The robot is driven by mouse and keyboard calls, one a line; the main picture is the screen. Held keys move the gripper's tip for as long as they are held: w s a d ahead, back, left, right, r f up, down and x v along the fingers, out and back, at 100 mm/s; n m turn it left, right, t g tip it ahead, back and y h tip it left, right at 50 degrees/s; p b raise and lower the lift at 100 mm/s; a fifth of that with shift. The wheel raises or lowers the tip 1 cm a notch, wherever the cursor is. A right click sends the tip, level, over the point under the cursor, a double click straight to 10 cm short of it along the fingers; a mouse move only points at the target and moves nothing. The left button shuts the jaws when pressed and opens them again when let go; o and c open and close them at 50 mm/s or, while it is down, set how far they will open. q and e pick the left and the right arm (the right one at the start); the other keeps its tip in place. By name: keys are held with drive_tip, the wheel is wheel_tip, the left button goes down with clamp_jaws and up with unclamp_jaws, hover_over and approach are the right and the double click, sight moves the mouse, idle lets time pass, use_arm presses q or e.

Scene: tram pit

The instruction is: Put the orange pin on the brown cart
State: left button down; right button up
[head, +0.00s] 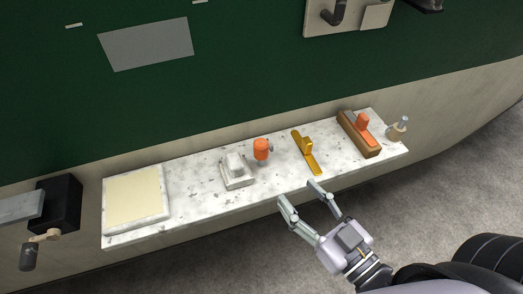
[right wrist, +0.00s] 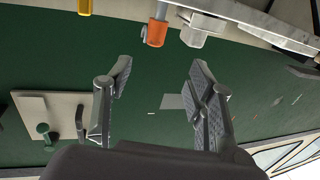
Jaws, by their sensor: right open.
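The orange pin (head: 261,149) stands upright on the speckled white shelf (head: 195,193), near its middle, with a small grey part at its side. It also shows at the top of the right wrist view (right wrist: 157,30), beyond the fingertips. The brown cart (head: 352,139) appears to be the long brown block near the shelf's right end; an orange piece (head: 362,122) sits on it. My right gripper (head: 298,193) is open and empty at the shelf's front edge, in front of and to the right of the pin. Its spread fingers also show in the right wrist view (right wrist: 162,75). My left gripper is not in view.
A white block piece (head: 236,172) stands just left of the pin, and a yellow piece (head: 307,153) lies between pin and brown block. A tan cylinder (head: 396,132) stands at the right end, a cream pad (head: 134,199) at the left. The green wall (head: 240,75) rises behind.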

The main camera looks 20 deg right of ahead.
sight(266, 150)
drive_tip(key=p+x, duration=0.1)
drive_tip(key=x, duration=0.8)
drive_tip(key=shift+w, duration=0.2)
drive_tip(key=shift+w+a, duration=0.1)
drive_tip(key=shift+w, duration=0.15)
drive_tip(key=shift+w+a+r+p, duration=0.1)
drive_tip(key=shift+w+r+p, duration=0.05)
drive_tip(key=shift+w+p, duration=0.25)
drive_tip(key=x, duration=0.3)
drive_tip(key=shift+w+d+r+p, duration=0.15)
drive_tip(key=shift+w+d+p, duration=0.15)
drive_tip(key=shift+w+p, duration=0.1)
drive_tip(key=shift+w+a, duration=0.2)
drive_tip(key=shift+w, duration=0.25)
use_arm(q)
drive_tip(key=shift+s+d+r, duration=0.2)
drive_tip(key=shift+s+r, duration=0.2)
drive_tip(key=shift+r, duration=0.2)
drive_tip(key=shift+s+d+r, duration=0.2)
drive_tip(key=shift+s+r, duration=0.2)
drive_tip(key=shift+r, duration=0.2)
use_arm(e)
drive_tip(key=shift+c, duration=0.5)
